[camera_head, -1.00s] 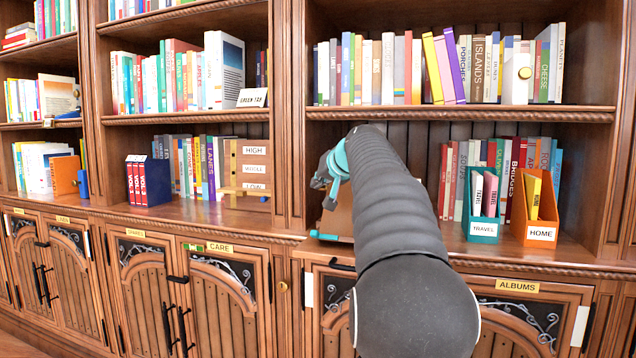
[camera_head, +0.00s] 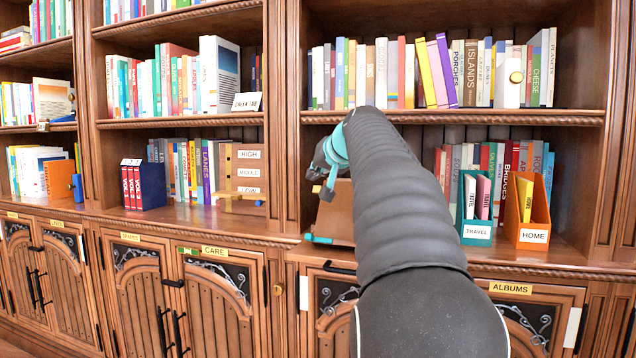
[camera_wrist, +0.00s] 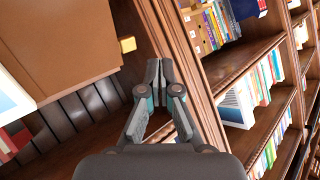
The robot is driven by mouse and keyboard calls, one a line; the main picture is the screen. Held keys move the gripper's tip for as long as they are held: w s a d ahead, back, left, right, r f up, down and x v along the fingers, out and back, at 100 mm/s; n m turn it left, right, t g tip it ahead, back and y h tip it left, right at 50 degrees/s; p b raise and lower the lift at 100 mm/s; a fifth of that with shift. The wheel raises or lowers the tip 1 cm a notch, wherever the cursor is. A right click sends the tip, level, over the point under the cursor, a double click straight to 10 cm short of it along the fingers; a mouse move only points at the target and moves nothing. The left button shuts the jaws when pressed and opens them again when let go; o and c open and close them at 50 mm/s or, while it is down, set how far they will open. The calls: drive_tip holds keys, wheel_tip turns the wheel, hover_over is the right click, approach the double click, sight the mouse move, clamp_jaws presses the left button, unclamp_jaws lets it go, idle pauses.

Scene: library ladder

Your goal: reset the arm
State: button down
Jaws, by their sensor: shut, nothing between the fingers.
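My gripper (camera_wrist: 158,82) shows in the wrist view with its two fingertips together and nothing between them. It points toward an upright post of the bookcase (camera_wrist: 190,60), and I cannot tell how far off it is. In the head view my gripper (camera_head: 318,182) is at the end of my dark arm, in front of the middle post and a brown slanted box or stand (camera_head: 337,215). My arm hides part of the right lower shelf and the cabinet doors below it.
A teal TRAVEL holder (camera_head: 477,232) and an orange HOME holder (camera_head: 534,236) stand on the right lower shelf. A wooden HIGH/MIDDLE/LOW rack (camera_head: 248,172) and a blue VOL. box (camera_head: 152,184) stand on the left lower shelf. Books fill the upper shelves.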

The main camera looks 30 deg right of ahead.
drive_tip(key=s+a+r, duration=0.4)
drive_tip(key=a, duration=0.1)
drive_tip(key=s+a+f+g, duration=0.1)
drive_tip(key=s+f+g, duration=0.1)
drive_tip(key=f, duration=0.7)
drive_tip(key=s+a+f+g, duration=0.1)
drive_tip(key=s+f+g, duration=0.15)
drive_tip(key=f, duration=0.65)
drive_tip(key=s+a+f+n+g, duration=0.1)
drive_tip(key=s+a+f+n, duration=0.2)
drive_tip(key=s+a+f, duration=0.6)
drive_tip(key=s+a+f+n+g+y, duration=0.1)
drive_tip(key=s+a+f+n, duration=0.1)
drive_tip(key=s+a+f, duration=0.8)
drive_tip(key=s+f, duration=0.2)
drive_tip(key=s, duration=0.5)
drive_tip(key=shift+a+n+g, duration=0.3)
drive_tip(key=shift+n+g, duration=0.05)
drive_tip(key=shift+n, duration=0.05)
drive_tip(key=shift+d+f, duration=0.1)
